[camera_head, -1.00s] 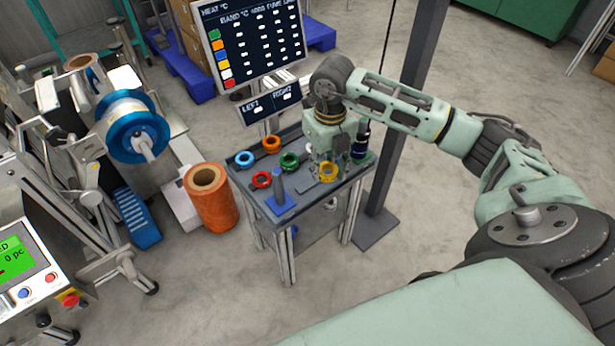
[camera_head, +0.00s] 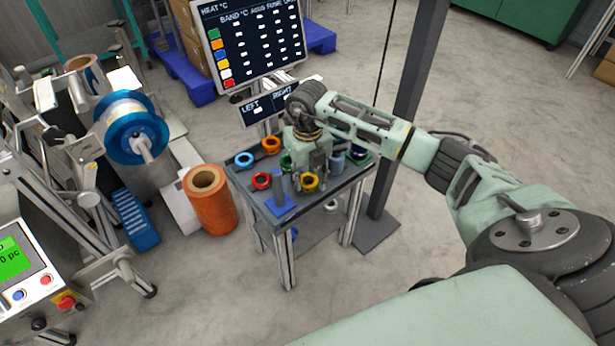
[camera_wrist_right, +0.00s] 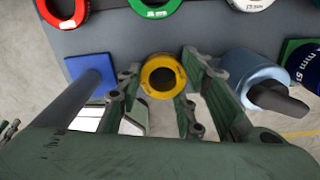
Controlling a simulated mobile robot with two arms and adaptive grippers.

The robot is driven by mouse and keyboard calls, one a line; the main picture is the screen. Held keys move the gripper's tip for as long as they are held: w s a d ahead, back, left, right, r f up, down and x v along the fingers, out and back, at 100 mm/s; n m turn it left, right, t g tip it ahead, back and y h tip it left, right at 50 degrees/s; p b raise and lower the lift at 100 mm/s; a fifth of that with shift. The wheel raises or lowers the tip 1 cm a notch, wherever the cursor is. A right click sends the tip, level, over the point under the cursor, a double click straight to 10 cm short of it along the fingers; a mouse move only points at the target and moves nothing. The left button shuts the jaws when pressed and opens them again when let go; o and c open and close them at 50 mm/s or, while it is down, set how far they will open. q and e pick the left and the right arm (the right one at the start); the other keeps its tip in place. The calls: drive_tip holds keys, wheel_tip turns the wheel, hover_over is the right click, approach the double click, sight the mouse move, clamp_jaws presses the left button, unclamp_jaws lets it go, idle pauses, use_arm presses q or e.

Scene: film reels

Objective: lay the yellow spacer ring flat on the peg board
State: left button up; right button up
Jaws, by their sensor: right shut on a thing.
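The yellow spacer ring (camera_head: 310,183) is between the fingertips of my right gripper (camera_head: 309,176), which is shut on it. In the right wrist view the ring (camera_wrist_right: 162,76) shows its open centre between the two fingers of the gripper (camera_wrist_right: 165,80). I cannot tell exactly how high it is above the table. A blue square plate with an upright grey peg (camera_head: 281,205), which looks like the peg board, stands just left of the ring. In the wrist view this plate (camera_wrist_right: 88,66) is left of the gripper, apart from the ring. My left gripper is not in view.
Red (camera_head: 261,180), blue (camera_head: 244,159) and orange (camera_head: 271,145) rings lie on the grey table, and a green ring (camera_head: 285,162) is partly hidden. A blue-grey cylinder (camera_wrist_right: 252,78) stands right of the gripper. A display screen (camera_head: 252,40) rises behind the table.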

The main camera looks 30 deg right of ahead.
drive_tip(key=shift+f, duration=0.1)
drive_tip(key=o, duration=1.2)
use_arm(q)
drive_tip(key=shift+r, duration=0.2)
use_arm(e)
drive_tip(key=shift+r, duration=0.25)
use_arm(q)
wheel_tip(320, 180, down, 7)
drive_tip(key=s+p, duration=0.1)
drive_tip(key=p, duration=0.1)
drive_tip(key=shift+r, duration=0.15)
use_arm(e)
wheel_tip(320, 180, up, 12)
drive_tip(key=shift+f, duration=0.1)
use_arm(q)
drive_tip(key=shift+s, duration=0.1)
